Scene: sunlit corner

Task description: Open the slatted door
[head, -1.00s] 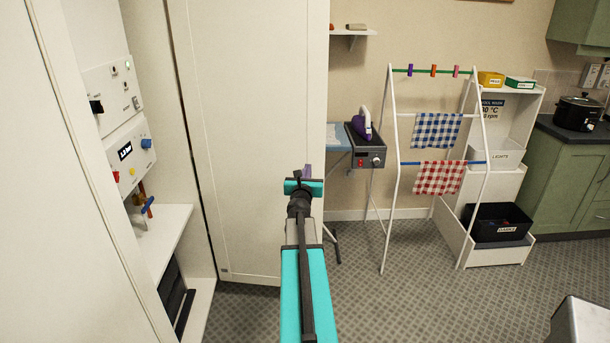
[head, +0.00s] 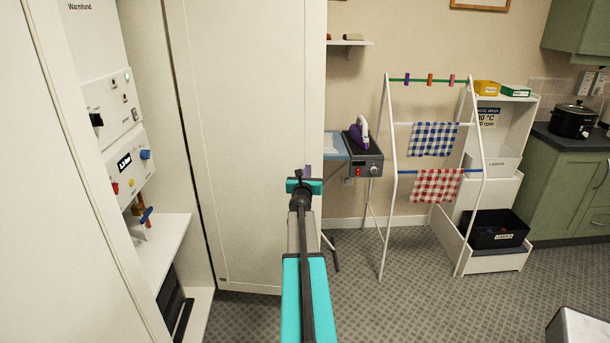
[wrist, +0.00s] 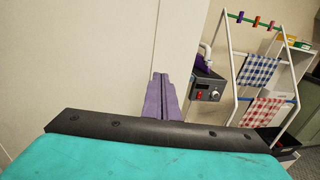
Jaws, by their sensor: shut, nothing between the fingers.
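A tall off-white door (head: 250,120) stands wide open to the right of a cupboard. The face I see is plain, with no slats visible. The cupboard's inside shows to its left. My gripper (head: 306,174) is shut and empty, in front of the door's face near its right edge. In the wrist view its purple fingers (wrist: 160,97) are together, overlapping the door (wrist: 85,60) near that edge. I cannot tell whether they touch it. No handle shows.
A boiler unit (head: 120,130) and white shelf (head: 165,245) are inside the cupboard. An off-white panel (head: 60,200) stands at left. An ironing board (head: 335,148), a drying rack (head: 388,200) and a white shelf unit (head: 502,262) stand right. Patterned floor is clear between.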

